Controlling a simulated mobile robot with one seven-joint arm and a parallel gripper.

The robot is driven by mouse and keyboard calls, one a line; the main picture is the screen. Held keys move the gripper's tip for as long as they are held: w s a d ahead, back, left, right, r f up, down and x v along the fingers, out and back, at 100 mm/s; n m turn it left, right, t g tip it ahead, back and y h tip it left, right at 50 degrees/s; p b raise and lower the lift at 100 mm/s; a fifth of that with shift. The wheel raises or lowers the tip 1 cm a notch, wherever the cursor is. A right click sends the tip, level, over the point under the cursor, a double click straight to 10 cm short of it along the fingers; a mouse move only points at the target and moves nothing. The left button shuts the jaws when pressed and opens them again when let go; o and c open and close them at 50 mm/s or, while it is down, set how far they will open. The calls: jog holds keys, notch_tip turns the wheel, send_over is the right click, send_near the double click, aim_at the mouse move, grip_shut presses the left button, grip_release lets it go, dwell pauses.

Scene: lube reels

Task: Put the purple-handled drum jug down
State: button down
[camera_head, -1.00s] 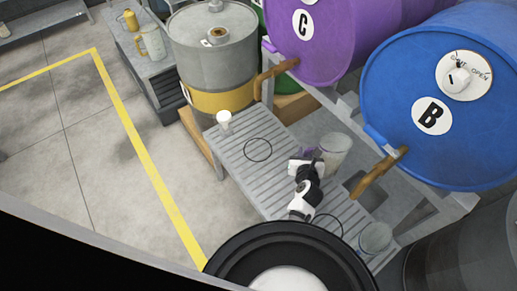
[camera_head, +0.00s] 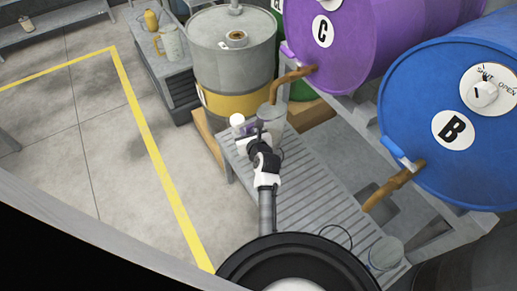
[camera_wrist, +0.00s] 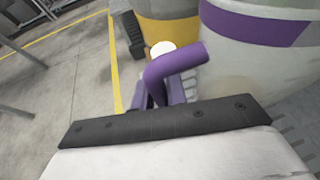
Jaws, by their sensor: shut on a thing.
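The drum jug (camera_head: 273,118) is a translucent grey container at the far end of the slatted rack (camera_head: 303,203), close below drum C's brown spout (camera_head: 289,78). The wrist view shows its pale body with a purple band (camera_wrist: 262,27) and its purple handle (camera_wrist: 172,66). My gripper (camera_head: 261,137) is shut on the handle, on the near-left side of the jug. The jug looks roughly upright. I cannot tell whether its base touches the slats. A dark ring (camera_head: 281,155) on the rack is mostly hidden behind my gripper.
A white-capped container (camera_head: 237,120) stands close left of the jug. Purple drum C (camera_head: 335,52) and blue drum B (camera_head: 437,90) lie above the rack. Another clear jug (camera_head: 385,253) and a second ring (camera_head: 336,236) are at the near end. The middle slats are clear.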

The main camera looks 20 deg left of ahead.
notch_tip(320, 180, down, 7)
jog(key=b, duration=0.1)
dwell(0.3)
jog(key=shift+f, duration=0.25)
jog(key=c, duration=1.4)
grip_release()
